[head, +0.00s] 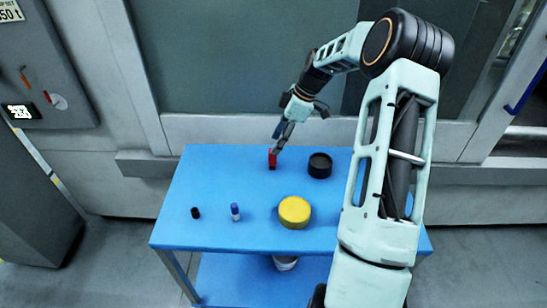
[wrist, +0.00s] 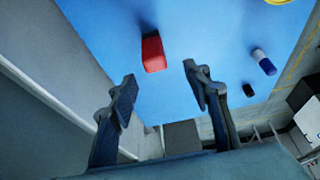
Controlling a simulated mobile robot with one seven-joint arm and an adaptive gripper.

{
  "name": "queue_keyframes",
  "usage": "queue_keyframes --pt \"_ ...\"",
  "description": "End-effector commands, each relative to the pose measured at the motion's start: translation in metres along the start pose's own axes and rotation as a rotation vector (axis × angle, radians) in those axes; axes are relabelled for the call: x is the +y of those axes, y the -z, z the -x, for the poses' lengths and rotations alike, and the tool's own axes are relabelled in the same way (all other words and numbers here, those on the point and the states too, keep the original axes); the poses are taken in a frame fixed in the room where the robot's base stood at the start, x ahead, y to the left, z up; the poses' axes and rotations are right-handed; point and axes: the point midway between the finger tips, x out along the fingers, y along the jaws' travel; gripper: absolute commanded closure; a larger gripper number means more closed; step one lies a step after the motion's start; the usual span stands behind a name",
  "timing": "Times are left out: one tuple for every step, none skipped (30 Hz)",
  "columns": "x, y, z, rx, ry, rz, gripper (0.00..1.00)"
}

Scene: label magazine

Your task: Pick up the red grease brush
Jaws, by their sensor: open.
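In the wrist view the red brush (wrist: 153,54) shows beyond the fingertips, between the lines of the two fingers. My gripper (head: 279,147) is just above and beside the brush in the head view, overlapping its upper end. In the wrist view my gripper (wrist: 159,88) is open, its fingers wide apart with nothing between them. Whether a finger touches the brush I cannot tell.
The blue table (head: 190,190) also holds a black round container (head: 320,165), a yellow round container (head: 294,212), a blue-and-white small bottle (head: 235,211) and a small black cylinder (head: 195,213). A grey machine wall (head: 240,128) stands behind the table.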

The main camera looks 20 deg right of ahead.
Motion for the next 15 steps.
queue_keyframes --pt "0.000 0.000 -0.004 0.000 0.001 0.000 0.55" --pt "0.000 0.000 -0.006 -0.001 0.000 0.000 0.55" --pt "0.000 0.000 -0.008 -0.001 0.000 0.000 0.55" --pt "0.000 0.000 -0.009 -0.001 0.000 0.000 0.55" --pt "0.001 0.000 -0.012 -0.001 0.000 0.000 0.55" --pt "0.001 -0.001 -0.015 0.000 0.001 0.000 0.55" --pt "0.002 -0.001 -0.019 0.000 0.002 0.000 0.55" --pt "0.002 -0.002 -0.022 -0.001 0.003 0.000 0.55" --pt "0.003 -0.003 -0.028 0.000 0.002 -0.001 0.55" --pt "0.004 -0.004 -0.032 -0.001 0.002 -0.001 0.55" --pt "0.005 -0.004 -0.036 -0.001 0.002 -0.001 0.55" --pt "0.005 -0.005 -0.042 -0.001 0.002 -0.001 0.55" --pt "0.005 -0.005 -0.046 -0.001 0.002 0.000 0.55" --pt "0.005 -0.004 -0.050 -0.001 0.002 0.000 0.55" --pt "0.005 -0.005 -0.054 -0.001 0.001 0.000 0.55"
